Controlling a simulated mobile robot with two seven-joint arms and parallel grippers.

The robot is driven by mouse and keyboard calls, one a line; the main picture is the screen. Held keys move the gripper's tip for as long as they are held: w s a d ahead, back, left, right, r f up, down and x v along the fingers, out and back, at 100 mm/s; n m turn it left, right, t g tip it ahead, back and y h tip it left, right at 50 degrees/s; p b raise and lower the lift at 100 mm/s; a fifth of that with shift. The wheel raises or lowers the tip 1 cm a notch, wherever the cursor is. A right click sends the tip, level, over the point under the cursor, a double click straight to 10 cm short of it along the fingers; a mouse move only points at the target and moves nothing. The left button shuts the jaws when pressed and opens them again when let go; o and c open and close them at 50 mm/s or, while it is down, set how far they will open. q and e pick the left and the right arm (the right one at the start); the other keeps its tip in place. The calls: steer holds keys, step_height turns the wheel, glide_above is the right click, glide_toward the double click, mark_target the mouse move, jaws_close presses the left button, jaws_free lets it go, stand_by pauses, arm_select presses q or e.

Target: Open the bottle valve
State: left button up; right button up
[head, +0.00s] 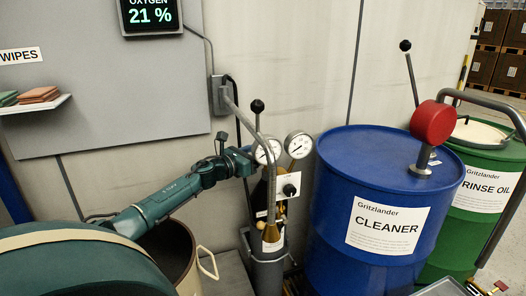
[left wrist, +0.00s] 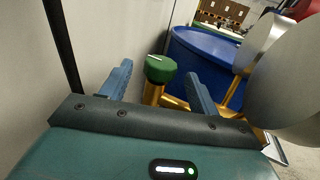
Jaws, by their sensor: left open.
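The bottle valve has a round green knob (left wrist: 160,68) on a brass stem, seen in the left wrist view. My left gripper (left wrist: 158,80) is open, with one blue finger on each side of the knob and a visible gap to both. In the head view my left gripper (head: 246,160) is beside the two gauges, partly behind a grey pipe. The gas bottle (head: 272,236) stands in a grey holder below it. The green knob cannot be made out in the head view. My right gripper is not in view.
Two white round gauges (head: 299,144) sit close to the gripper. A blue CLEANER drum (head: 330,215) stands to the right, with a green RINSE OIL drum (head: 485,205) beyond it. A wall is close behind. An open bin (head: 185,250) stands under my left arm.

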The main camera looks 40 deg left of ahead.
arm_select(q)
steer(key=shift+w+d, duration=0.1)
steer(key=shift+w, duration=0.75)
steer(key=c, duration=1)
